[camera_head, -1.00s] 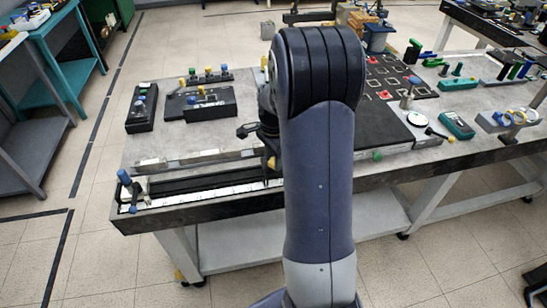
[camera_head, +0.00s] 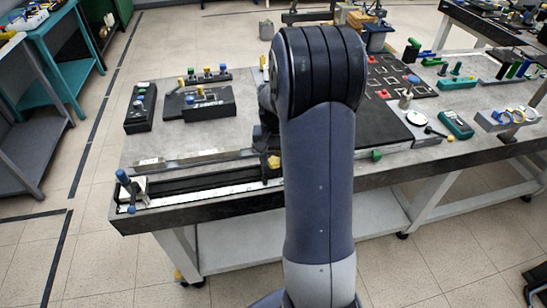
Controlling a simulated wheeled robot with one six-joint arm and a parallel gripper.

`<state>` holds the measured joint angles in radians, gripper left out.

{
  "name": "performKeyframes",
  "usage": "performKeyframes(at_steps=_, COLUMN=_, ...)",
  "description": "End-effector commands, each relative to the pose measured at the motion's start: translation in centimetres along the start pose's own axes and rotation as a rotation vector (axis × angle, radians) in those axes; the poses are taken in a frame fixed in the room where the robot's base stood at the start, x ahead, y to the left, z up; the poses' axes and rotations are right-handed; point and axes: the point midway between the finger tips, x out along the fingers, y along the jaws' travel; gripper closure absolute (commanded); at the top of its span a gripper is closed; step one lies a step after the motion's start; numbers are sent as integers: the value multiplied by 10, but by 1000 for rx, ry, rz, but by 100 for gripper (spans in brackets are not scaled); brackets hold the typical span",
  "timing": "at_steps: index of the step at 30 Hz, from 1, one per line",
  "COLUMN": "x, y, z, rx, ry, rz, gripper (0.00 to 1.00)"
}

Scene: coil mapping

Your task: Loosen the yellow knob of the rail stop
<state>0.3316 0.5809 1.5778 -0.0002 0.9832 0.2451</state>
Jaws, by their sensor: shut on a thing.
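The yellow knob (camera_head: 274,162) of the rail stop shows just left of my arm, at the front of the table. The rail (camera_head: 215,188) is a long dark track with a pale scale strip along the table's front edge. My gripper (camera_head: 269,154) is down over the rail at the knob, shut on it. It is small, dark and partly behind my own arm, so its fingers are hard to make out. The rest of the rail stop and the rail's right part are hidden by my arm.
A black box with knobs (camera_head: 208,104) and a black control box (camera_head: 140,108) lie farther back. A black board with red pieces (camera_head: 395,92) is right of my arm. The grey tabletop behind the rail is mostly clear.

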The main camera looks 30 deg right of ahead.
Motion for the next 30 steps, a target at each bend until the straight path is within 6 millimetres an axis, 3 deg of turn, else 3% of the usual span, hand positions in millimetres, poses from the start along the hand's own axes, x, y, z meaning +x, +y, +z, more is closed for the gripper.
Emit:
performKeyframes(at_steps=15, x=-1, y=2, z=-1, rx=-458, ry=2, rz=-1, gripper=90)
performKeyframes(at_steps=30, x=-1, y=3, z=-2, rx=-668, ry=2, rz=0, gripper=90)
